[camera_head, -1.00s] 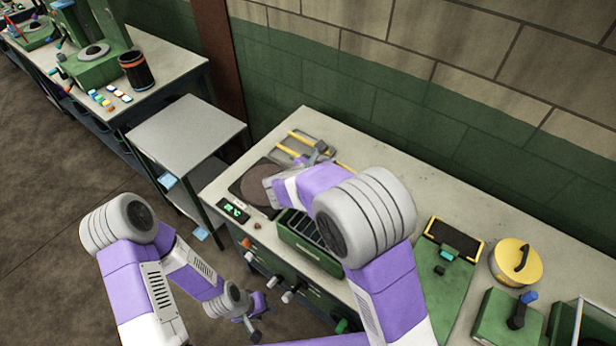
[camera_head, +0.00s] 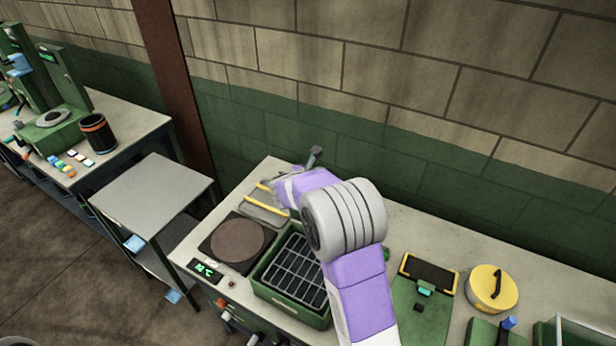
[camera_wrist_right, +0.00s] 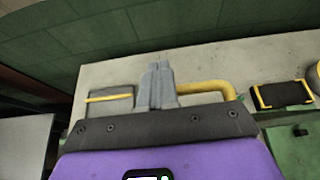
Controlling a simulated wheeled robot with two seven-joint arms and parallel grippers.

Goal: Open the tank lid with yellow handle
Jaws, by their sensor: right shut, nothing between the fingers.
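A flat grey piece with yellow bars (camera_head: 262,208) lies at the back left of the bench, partly hidden by my right arm. I cannot tell whether it is the tank lid. A green tank (camera_head: 318,318) with a dark grid inside stands in front, open at the top. My right gripper (camera_head: 314,155) is at the back of the bench, shut and empty. In the right wrist view its fingers (camera_wrist_right: 160,66) are together, in front of a bent yellow handle (camera_wrist_right: 205,86); contact is unclear. A yellow-barred grey plate (camera_wrist_right: 108,101) lies to their left. My left gripper is out of view.
A dark round hotplate (camera_head: 238,240) sits left of the tank. A yellow round lid (camera_head: 490,289) with a dark handle and a yellow-edged black pad (camera_head: 429,270) lie to the right. The brick wall (camera_head: 400,120) closes off the back.

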